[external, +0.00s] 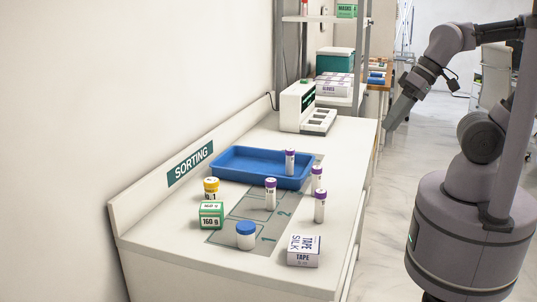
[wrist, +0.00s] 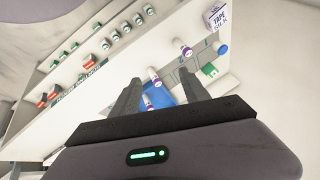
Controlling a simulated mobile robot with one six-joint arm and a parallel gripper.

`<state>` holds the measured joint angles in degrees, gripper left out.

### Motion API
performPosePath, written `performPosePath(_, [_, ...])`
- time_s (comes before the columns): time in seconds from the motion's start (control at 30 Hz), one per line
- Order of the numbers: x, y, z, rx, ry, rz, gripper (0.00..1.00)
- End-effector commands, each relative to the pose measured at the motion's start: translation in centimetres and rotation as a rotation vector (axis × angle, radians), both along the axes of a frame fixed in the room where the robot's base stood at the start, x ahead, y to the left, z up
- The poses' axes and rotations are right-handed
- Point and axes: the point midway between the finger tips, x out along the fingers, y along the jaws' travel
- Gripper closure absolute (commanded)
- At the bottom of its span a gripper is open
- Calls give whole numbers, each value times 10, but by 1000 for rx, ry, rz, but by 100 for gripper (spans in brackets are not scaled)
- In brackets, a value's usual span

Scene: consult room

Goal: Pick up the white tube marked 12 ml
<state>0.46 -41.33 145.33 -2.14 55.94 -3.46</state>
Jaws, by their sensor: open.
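Several white tubes with purple caps stand on the white counter: one at the mat's middle (external: 270,195), one at the right front (external: 319,207), one behind it (external: 316,179), and one at the blue tray (external: 290,163). Their markings are too small to read, so I cannot tell which says 12 ml. The wrist view shows purple-capped tubes too, one near the tape box (wrist: 187,51) and one by the left finger (wrist: 155,80). My gripper (external: 394,120) is open and empty, to the right of the counter, apart from all tubes. It also shows in the wrist view (wrist: 158,76).
The blue tray (external: 232,165) lies at the back of the grey mat (external: 224,236). A yellow-capped jar (external: 211,190), green box (external: 211,215), blue-lidded jar (external: 245,236) and tape box (external: 304,251) stand around the tubes. A white device (external: 297,106) stands at the far end.

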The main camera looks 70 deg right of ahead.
Motion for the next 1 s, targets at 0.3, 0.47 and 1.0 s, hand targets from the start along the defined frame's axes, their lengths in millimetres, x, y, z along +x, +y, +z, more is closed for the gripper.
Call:
performPosePath(0.3, [146, -25, 4, -489, 186, 1173, 47])
performPosePath(0.47, [187, -34, -33, -555, 216, 1612, 47])
performPosePath(1.0, [194, -35, -165, -561, 216, 1715, 47])
